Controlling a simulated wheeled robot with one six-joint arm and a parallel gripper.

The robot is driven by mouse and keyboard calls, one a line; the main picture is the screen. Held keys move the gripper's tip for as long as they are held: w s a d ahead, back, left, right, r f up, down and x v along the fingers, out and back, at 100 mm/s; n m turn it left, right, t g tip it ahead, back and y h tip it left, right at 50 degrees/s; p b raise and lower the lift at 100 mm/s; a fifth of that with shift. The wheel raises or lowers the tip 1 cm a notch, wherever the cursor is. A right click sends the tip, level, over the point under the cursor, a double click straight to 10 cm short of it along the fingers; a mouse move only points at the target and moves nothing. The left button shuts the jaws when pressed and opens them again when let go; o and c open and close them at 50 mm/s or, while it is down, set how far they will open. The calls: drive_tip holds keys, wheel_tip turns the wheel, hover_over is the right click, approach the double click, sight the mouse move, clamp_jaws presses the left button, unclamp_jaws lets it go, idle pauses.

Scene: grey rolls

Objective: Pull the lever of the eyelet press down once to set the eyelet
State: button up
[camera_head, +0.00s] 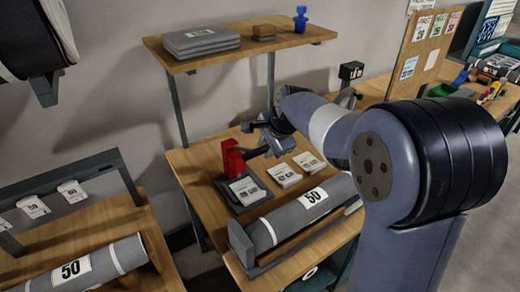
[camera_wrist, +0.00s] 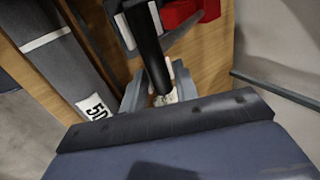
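The red eyelet press (camera_head: 232,160) stands on a dark base (camera_head: 224,190) on the wooden bench, with a printed white card lying on the base in front of it. In the wrist view the red press body (camera_wrist: 185,14) is at the top. Its black lever (camera_wrist: 146,40) runs down the picture toward my gripper (camera_wrist: 160,88). The grey fingers stand apart, one on each side of the lever's end. I cannot tell whether they touch it. In the head view my gripper (camera_head: 266,134) is just right of the press, at the lever's side.
Printed card stacks (camera_head: 284,174) lie right of the press. A grey roll (camera_head: 300,216) marked 50 lies in a cradle along the bench front. A shelf (camera_head: 245,45) with grey sheets hangs above. A pegboard (camera_head: 425,55) stands at the right. A second bench with another roll is at left.

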drive_tip(key=c, duration=0.4)
drive_tip(key=shift+o, duration=0.2)
drive_tip(key=shift+f, duration=0.1)
drive_tip(key=shift+s+d+f+b, duration=0.25)
drive_tip(key=shift+s+f+b, duration=0.1)
drive_tip(key=shift+f+b, duration=0.35)
drive_tip(key=shift+s+d+f+b, duration=0.15)
drive_tip(key=shift+s+f+b, duration=0.1)
drive_tip(key=shift+f+b, duration=0.45)
drive_tip(key=shift+f, duration=0.1)
drive_tip(key=shift+s+d+f+b, duration=0.1)
drive_tip(key=shift+f+b, duration=0.15)
drive_tip(key=shift+f, duration=0.2)
drive_tip(key=shift+s+d+f+b, duration=0.1)
drive_tip(key=shift+f+b, duration=0.1)
drive_tip(key=shift+f, duration=0.3)
